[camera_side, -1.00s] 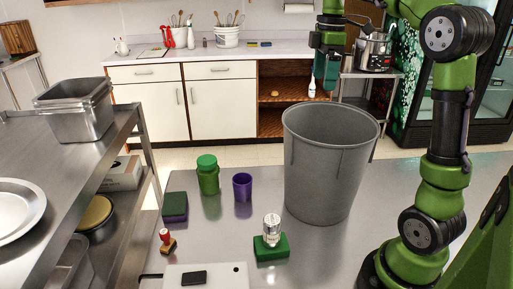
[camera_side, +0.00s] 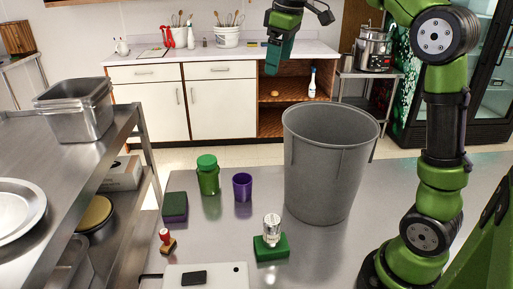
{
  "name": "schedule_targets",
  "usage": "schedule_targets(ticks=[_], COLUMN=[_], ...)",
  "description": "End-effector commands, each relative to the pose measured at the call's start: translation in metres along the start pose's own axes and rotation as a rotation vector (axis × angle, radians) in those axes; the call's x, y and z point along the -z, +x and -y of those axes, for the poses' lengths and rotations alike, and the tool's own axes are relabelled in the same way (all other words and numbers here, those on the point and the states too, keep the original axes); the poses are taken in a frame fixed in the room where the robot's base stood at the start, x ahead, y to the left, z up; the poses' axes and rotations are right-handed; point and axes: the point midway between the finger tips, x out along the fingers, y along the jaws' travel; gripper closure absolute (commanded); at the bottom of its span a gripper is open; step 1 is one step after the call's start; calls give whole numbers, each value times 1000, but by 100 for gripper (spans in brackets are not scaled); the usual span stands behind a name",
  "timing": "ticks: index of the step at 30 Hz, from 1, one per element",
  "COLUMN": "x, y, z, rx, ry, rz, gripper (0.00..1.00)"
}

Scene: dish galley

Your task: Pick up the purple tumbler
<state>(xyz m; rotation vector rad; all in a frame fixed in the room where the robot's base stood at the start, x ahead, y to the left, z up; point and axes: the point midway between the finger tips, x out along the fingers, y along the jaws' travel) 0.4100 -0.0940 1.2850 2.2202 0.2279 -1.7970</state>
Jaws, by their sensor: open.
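The purple tumbler (camera_side: 242,188) stands upright on the steel table, left of the large grey bin and right of a green jar. Its open mouth faces up. My gripper (camera_side: 272,68) hangs high above the table, up and slightly right of the tumbler in the picture, and well apart from it. Its fingers are small and dark here, and nothing shows held in it.
The tall grey bin (camera_side: 328,165) stands close right of the tumbler. The green jar (camera_side: 208,176) is close left. A purple and green sponge (camera_side: 175,207), a red-handled stamp (camera_side: 167,241) and a shaker on a green block (camera_side: 271,247) lie nearer. Bare table separates them.

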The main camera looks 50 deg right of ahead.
Motion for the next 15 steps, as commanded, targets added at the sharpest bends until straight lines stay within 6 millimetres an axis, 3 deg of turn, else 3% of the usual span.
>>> schedule_targets(ticks=[3, 10, 15], x=[26, 65, 51], y=[1, 0, 52], z=[25, 67, 69], rx=[-8, 20, 19], ry=[117, 332, 337], rz=[-68, -186, -173], gripper=[9, 9, 9])
